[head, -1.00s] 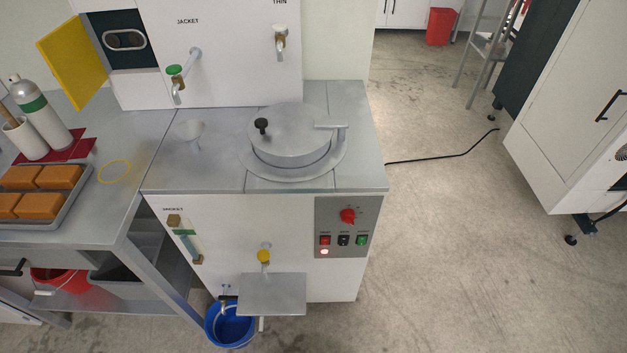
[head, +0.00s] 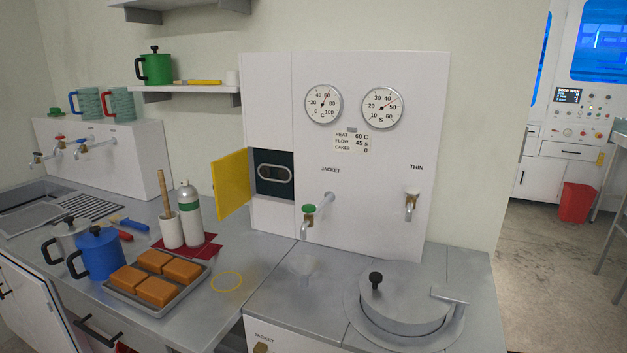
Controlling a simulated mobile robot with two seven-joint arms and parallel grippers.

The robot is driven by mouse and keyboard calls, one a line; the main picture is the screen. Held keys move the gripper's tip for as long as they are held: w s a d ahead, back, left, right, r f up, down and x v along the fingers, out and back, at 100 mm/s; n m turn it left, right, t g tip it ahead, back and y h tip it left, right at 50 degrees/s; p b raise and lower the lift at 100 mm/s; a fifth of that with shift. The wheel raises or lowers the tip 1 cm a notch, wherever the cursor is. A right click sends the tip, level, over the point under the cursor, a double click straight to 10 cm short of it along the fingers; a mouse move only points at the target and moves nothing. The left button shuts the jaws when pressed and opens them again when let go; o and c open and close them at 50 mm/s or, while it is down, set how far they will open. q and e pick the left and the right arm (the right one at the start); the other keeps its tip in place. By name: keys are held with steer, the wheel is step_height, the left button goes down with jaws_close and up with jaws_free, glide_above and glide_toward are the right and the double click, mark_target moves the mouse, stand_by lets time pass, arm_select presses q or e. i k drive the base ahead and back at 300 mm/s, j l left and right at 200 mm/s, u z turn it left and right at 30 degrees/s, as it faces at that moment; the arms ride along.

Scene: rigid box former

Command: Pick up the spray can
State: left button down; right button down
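The spray can (head: 190,215) is a white-grey cylinder with a green band and a domed grey top. It stands upright on a dark red cloth (head: 205,249) on the grey worktop. A white cup (head: 171,231) holding a wooden-handled tool stands close beside it on the left. The open yellow door (head: 231,183) is just to its right. Neither of my grippers shows in the head view.
A tray (head: 150,306) of orange blocks lies in front of the can, with a blue pot (head: 98,254) to its left. A yellow ring (head: 227,282) lies on bare worktop. A lidded round vessel (head: 405,300) is at the right.

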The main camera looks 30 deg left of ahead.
mark_target(187, 197)
steer(key=j, duration=0.55)
steer(key=j+z, duration=0.1)
steer(key=j, duration=0.5)
steer(key=k+j, duration=0.1)
steer(key=j, duration=0.45)
steer(key=j+z, duration=0.1)
steer(key=j, duration=0.5)
steer(key=k+j, duration=0.15)
steer(key=j, duration=0.4)
steer(key=j+z, duration=0.1)
steer(key=j, duration=0.45)
steer(key=k+j, duration=0.15)
steer(key=j, duration=0.4)
steer(key=j+z, duration=0.05)
